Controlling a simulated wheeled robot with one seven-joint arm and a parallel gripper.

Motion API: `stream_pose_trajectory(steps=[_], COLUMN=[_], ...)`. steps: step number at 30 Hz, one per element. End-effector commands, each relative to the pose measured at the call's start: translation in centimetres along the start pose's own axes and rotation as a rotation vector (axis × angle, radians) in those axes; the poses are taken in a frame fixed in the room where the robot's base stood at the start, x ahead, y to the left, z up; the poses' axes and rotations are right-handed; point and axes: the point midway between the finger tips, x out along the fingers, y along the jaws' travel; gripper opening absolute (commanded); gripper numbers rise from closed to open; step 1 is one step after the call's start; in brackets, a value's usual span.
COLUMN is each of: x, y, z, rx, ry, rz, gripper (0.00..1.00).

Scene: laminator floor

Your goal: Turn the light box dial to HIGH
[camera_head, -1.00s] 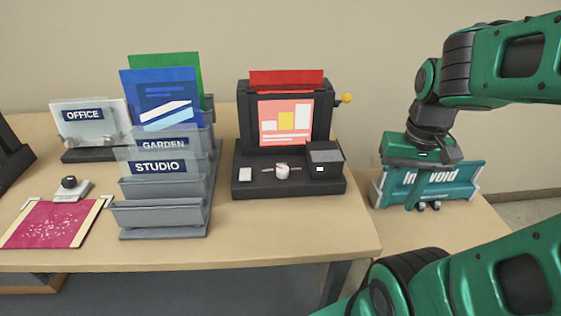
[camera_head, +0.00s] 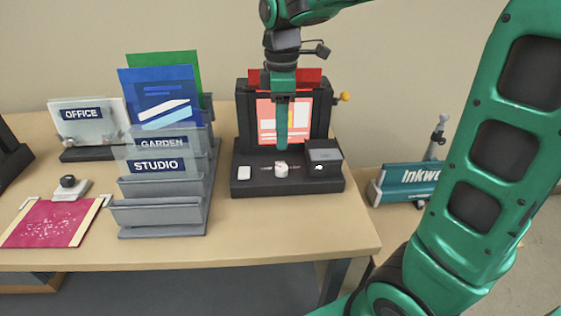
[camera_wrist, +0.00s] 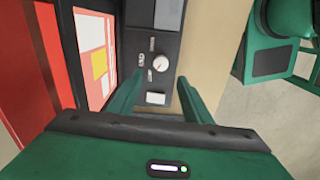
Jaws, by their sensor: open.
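The light box (camera_head: 242,125) is a black unit with a lit panel showing a poster, standing on a black base at the back of the table. Its white dial (camera_head: 281,171) sits on the base; in the wrist view the dial (camera_wrist: 160,64) shows a small reddish mark, with labels around it too small to read. My gripper (camera_head: 281,149) points down just above the dial. In the wrist view my gripper (camera_wrist: 160,77) is open and empty, its two fingers either side of the dial's line, apparently still above it.
A small dark box (camera_head: 324,158) stands right of the dial and a white button (camera_head: 244,173) left of it. The grey tiered rack (camera_head: 163,215) with STUDIO and GARDEN labels stands further left. A teal sign (camera_head: 408,183) is at the right.

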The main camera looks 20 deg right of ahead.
Motion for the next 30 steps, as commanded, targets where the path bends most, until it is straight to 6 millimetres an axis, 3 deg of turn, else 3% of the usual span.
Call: stream_pose_trajectory(steps=[15, 21, 30], x=[8.3, 9.7, 9.8], y=[-0.1, -0.1, -0.1], z=[0.1, 0.1, 0.1], rx=[0.005, 0.006, 0.006], ry=[-0.002, 0.000, 0.000], rz=[-0.003, 0.000, 0.000], gripper=[0.45, 0.45, 0.45])
